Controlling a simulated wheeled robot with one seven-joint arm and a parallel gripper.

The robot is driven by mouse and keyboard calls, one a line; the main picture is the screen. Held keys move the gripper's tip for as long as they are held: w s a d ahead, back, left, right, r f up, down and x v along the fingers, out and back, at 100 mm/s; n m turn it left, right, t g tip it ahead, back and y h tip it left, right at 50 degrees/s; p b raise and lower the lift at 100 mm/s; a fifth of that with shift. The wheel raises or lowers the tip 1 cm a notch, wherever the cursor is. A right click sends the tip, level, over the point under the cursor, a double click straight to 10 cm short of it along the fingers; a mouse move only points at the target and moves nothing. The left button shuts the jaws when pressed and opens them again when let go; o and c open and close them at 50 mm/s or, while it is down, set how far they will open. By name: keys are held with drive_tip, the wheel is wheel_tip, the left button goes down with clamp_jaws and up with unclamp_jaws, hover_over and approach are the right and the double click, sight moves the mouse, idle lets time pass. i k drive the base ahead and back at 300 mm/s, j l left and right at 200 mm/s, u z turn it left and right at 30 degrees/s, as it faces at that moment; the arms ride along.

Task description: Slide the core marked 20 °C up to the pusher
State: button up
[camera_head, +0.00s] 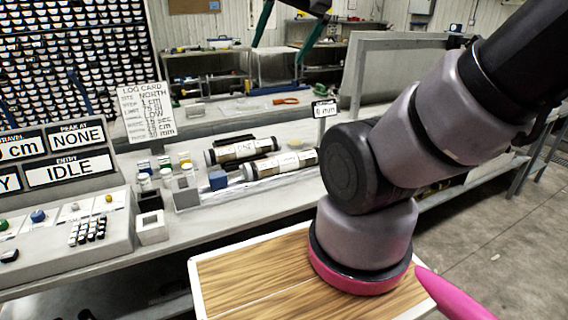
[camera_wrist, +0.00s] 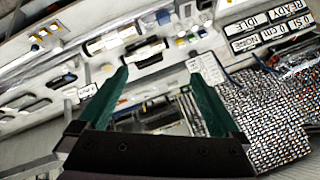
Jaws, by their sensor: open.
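Two cylindrical cores lie side by side on the bench. The rear core (camera_head: 240,150) has black ends and a pale label; the front core (camera_head: 281,163) is paler with a dark right end. Both labels are too small to read, so I cannot tell which is marked 20 °C. They also show in the wrist view as the dark-ended core (camera_wrist: 147,53) and the pale core (camera_wrist: 108,40). A blue block (camera_head: 218,180) stands by their left ends; I cannot tell if it is the pusher. My gripper (camera_head: 278,56) is open and empty, its green fingers (camera_wrist: 157,76) well apart from the cores.
A control panel (camera_head: 70,230) with IDLE and NONE displays stands at left. A log card (camera_head: 147,111) stands behind small capped jars (camera_head: 165,170). A small mm sign (camera_head: 324,109) stands right of the cores. A wood-topped surface (camera_head: 255,275) is in front.

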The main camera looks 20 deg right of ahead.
sight(253, 170)
drive_tip(key=i+l+z, duration=0.2)
drive_tip(key=z, duration=0.15)
drive_tip(key=i+l+z, duration=0.55)
drive_tip(key=z, duration=0.15)
